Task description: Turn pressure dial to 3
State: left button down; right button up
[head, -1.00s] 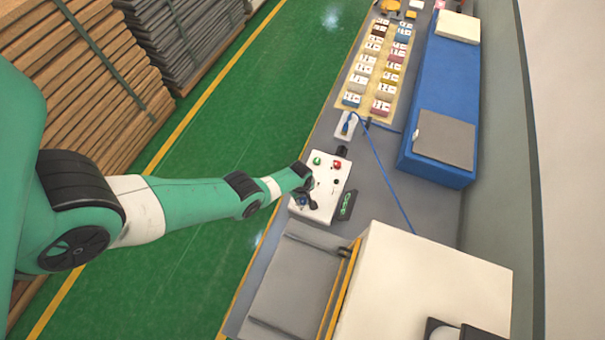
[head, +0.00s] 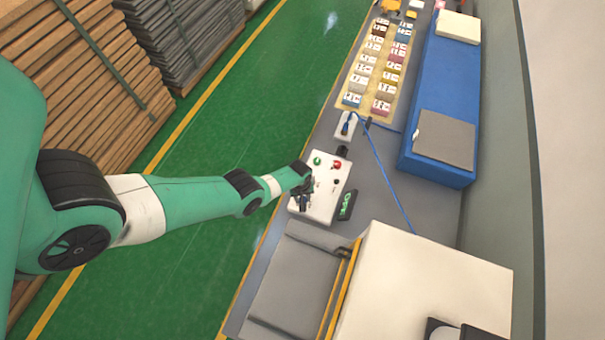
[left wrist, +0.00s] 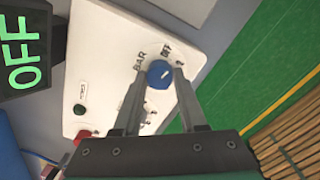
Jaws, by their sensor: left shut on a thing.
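The pressure dial is a blue round knob (left wrist: 160,74) with a small white mark, set on a white control box (left wrist: 103,50). Printing beside it reads "BAR"; a second label is too small to read surely. My left gripper (left wrist: 162,70) has one finger on each side of the knob and is shut on it. In the head view my left gripper (head: 303,195) is over the near-left part of the control box (head: 325,183) and hides the dial. A display (left wrist: 22,50) beside the box reads "OFF" in green. My right gripper is not in view.
The box also has a green button (head: 317,160) and a red button (head: 337,165). A grey pad (head: 290,280) and a large white block (head: 425,290) lie nearer. A blue cable (head: 385,175) crosses the grey table.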

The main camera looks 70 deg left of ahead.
pick_arm(q)
jog(key=m, duration=1.1)
jog(key=shift+m+b, duration=0.3)
jog(key=shift+m, duration=1.6)
jog(key=shift+c, duration=2.3)
grip_release()
